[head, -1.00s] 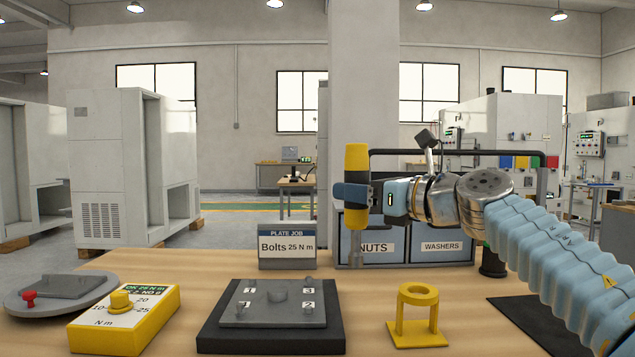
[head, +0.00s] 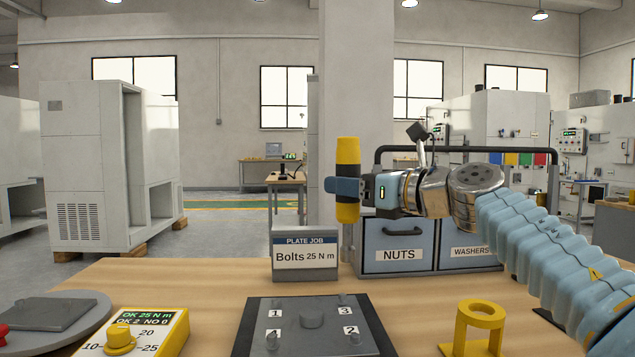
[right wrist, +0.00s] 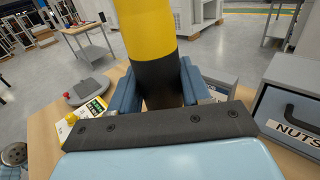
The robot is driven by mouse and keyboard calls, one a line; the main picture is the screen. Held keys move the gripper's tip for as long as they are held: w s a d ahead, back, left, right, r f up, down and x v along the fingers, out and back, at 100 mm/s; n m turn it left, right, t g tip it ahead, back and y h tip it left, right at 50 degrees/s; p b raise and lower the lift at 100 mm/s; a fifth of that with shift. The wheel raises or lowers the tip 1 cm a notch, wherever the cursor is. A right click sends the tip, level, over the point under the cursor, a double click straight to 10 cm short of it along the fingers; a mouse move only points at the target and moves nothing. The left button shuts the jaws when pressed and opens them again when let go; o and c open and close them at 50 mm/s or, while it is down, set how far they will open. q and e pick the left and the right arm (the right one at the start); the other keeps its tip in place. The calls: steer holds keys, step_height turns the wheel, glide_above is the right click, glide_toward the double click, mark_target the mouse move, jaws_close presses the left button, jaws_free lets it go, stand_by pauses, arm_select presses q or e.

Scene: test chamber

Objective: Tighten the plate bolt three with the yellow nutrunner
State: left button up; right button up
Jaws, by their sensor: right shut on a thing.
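The yellow nutrunner (head: 347,153), with a black band and a grey lower end, hangs upright in my right gripper (head: 348,188). The right wrist view shows its yellow body (right wrist: 148,28) and black section between the blue jaws. It is above and behind the dark plate (head: 312,345), to the right of the plate's middle, clear of it. The plate has a central boss and bolts by labels 1 to 4; bolt three (head: 342,300) is small at the back right. The tool's tip is hard to make out against the bins. My left gripper is not in view.
A yellow torque box (head: 168,340) reads "OK 25 N m, OK 2 NO 0". A round grey stand (head: 90,310) is at the left. A yellow ring holder (head: 480,325) stands empty at the right. The job sign (head: 305,262) and NUTS bin (head: 380,262) stand behind the plate.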

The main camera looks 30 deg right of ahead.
mark_target(344, 226)
steer(key=shift+w+a+f, duration=0.1)
steer(key=shift+w+a, duration=0.05)
steer(key=shift+w, duration=0.45)
steer(key=shift+s+f, duration=0.1)
steer(key=shift+f, duration=0.5)
step_height(344, 226, down, 2)
steer(key=shift+f+b, duration=0.2)
steer(key=shift+b, duration=0.5)
steer(key=shift+f+b, duration=0.65)
steer(key=shift+f, duration=0.05)
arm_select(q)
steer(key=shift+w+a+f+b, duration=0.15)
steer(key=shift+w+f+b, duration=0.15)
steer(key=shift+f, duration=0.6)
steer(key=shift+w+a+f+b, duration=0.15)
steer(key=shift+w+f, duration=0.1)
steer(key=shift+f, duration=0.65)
arm_select(e)
steer(key=shift+f, duration=0.6)
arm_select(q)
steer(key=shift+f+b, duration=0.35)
arm_select(e)
steer(key=shift+s+f, duration=0.1)
steer(key=shift+f, duration=0.4)
steer(key=shift+f, duration=0.4)
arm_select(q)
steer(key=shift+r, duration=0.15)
arm_select(e)
steer(key=shift+r, duration=0.1)
